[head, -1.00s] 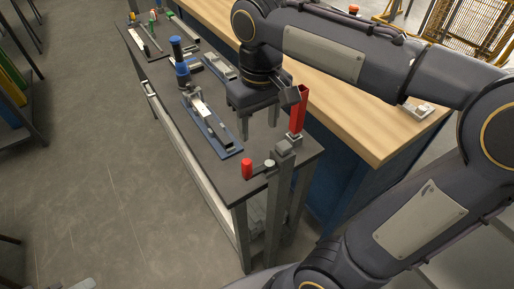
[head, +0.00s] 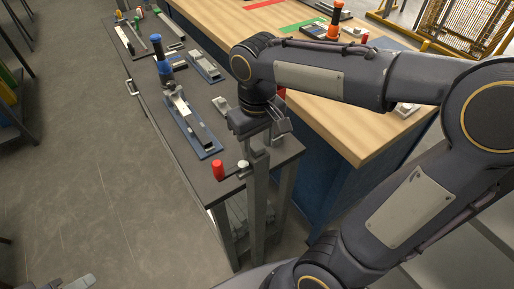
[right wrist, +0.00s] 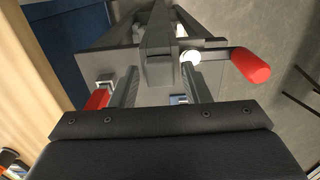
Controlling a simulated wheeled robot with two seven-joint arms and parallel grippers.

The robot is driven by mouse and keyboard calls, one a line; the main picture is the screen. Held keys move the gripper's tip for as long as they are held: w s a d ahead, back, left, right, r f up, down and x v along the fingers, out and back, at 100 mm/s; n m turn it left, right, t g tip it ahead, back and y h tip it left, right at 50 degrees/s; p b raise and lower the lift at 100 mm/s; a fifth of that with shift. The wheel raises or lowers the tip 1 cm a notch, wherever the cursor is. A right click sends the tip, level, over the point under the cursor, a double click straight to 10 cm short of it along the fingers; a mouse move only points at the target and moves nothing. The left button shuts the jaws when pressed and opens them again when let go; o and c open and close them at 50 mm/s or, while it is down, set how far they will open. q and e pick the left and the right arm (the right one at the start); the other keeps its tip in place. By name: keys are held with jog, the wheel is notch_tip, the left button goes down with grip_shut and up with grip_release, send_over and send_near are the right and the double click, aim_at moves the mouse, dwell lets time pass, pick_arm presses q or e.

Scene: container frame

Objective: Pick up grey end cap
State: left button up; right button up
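My right gripper (head: 262,140) hangs over the near corner of the dark bench, pointing down. Its two fingers show in the right wrist view (right wrist: 161,90), apart with nothing gripped. A grey upright post (head: 257,205) stands at that corner. Its grey top end, which may be the grey end cap (right wrist: 160,72), lies between the fingers in the right wrist view, with gaps on both sides. I cannot tell whether the cap is a separate piece. At the lower left edge, part of what looks like my left gripper (head: 78,282) shows; its opening is unclear.
A red-handled clamp (head: 218,170) sits beside the post; its red handle (right wrist: 250,65) also shows in the wrist view. A blue fixture (head: 195,128) and other fixtures lie on the dark bench (head: 232,180). A wooden worktop (head: 335,130) stands behind it.

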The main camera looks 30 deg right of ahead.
jog(key=c, duration=0.8)
jog(key=shift+o, duration=0.2)
